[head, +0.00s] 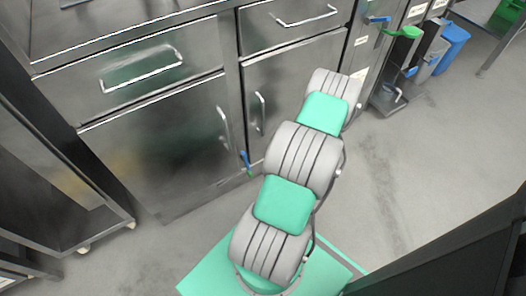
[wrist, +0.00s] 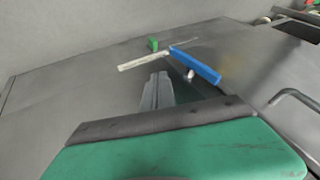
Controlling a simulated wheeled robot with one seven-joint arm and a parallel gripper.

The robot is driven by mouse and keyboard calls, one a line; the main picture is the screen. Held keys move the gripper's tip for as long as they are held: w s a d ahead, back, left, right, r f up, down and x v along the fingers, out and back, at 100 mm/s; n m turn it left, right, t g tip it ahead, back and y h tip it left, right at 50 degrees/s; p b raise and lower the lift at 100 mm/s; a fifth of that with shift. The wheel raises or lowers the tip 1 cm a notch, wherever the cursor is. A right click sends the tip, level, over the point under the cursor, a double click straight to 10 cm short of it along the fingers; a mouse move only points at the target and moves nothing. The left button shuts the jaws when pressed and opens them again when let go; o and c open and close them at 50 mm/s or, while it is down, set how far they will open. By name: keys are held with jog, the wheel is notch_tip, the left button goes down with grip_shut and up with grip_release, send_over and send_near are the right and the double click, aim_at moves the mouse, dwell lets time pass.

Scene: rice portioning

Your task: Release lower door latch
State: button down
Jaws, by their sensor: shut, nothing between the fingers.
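A blue latch handle (wrist: 196,66) shows in the wrist view, just ahead and to the right of my gripper (wrist: 158,78). A small green piece (wrist: 153,44) and a pale strip (wrist: 145,60) are beside it on the steel front. My gripper's fingers are together and empty, apparently apart from the handle. In the head view, a low blue latch (head: 245,160) sits near the bottom of the steel cabinet, and another blue latch (head: 378,19) sits at the upper right. I cannot tell which one the wrist view shows. My arm hides my gripper in the head view.
Steel doors and drawers with bar handles (head: 142,68) fill the left and middle. A bar handle (wrist: 292,98) is at right in the wrist view. Bins, one blue (head: 453,39), stand at the upper right. The grey floor (head: 430,150) at right is clear.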

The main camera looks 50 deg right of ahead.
aim_at(246, 161)
jog(key=w+a+f+b, duration=0.3)
jog(key=w+a+f, duration=0.1)
jog(key=a+f, duration=0.2)
jog(key=shift+w+f, duration=0.4)
jog(key=shift+f, duration=0.2)
jog(key=shift+a, duration=0.1)
jog(key=shift+w+a+f+b, duration=0.1)
jog(key=shift+a+f+b, duration=0.2)
jog(key=shift+a, duration=0.25)
jog(key=shift+a, duration=0.1)
